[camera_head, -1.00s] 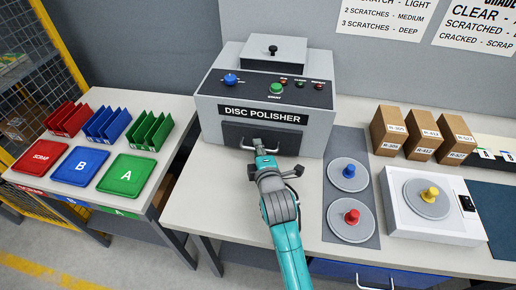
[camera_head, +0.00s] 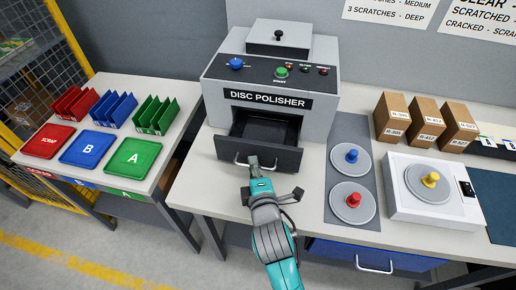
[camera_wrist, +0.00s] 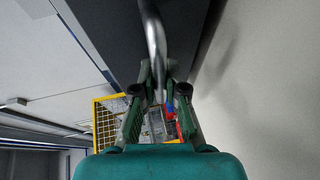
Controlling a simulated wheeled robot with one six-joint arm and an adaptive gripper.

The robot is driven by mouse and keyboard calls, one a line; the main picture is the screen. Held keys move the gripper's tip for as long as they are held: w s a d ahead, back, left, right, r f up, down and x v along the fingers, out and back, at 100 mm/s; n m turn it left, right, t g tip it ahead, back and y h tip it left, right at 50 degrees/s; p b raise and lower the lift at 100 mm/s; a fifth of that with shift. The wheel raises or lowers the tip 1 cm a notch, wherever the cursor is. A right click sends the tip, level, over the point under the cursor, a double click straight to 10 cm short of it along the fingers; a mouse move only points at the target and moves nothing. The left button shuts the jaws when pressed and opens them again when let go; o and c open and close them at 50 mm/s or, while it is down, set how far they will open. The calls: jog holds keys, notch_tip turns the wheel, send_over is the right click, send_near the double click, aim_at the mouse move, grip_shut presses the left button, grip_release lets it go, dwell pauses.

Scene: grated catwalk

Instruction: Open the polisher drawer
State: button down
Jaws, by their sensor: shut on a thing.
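The disc polisher (camera_head: 268,102) is a grey machine with a black label, a blue knob and a green button on its sloped panel. Its dark drawer (camera_head: 262,152) is pulled part way out of the front, and a dark opening shows behind the drawer front. A metal bar handle (camera_head: 236,160) runs across the drawer front. My gripper (camera_head: 254,170) is at this handle, with its fingers shut on it. In the wrist view the handle (camera_wrist: 152,40) passes between my gripper's fingertips (camera_wrist: 158,92). The inside of the drawer is mostly in shadow.
Right of the polisher, a grey mat (camera_head: 366,210) holds two discs with blue and red knobs. A white device (camera_head: 432,205) carries a disc with a yellow knob. A separate left table has red, blue and green trays (camera_head: 88,149). Bare tabletop (camera_head: 195,185) lies left of my gripper.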

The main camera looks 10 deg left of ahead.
jog(key=shift+s+a, duration=0.1)
jog(key=shift+s, duration=1.95)
jog(key=c, duration=1.2)
grip_release()
jog(key=shift+s, duration=0.1)
jog(key=v, duration=1.1)
jog(key=shift+s+d, duration=0.25)
jog(key=shift+s, duration=0.1)
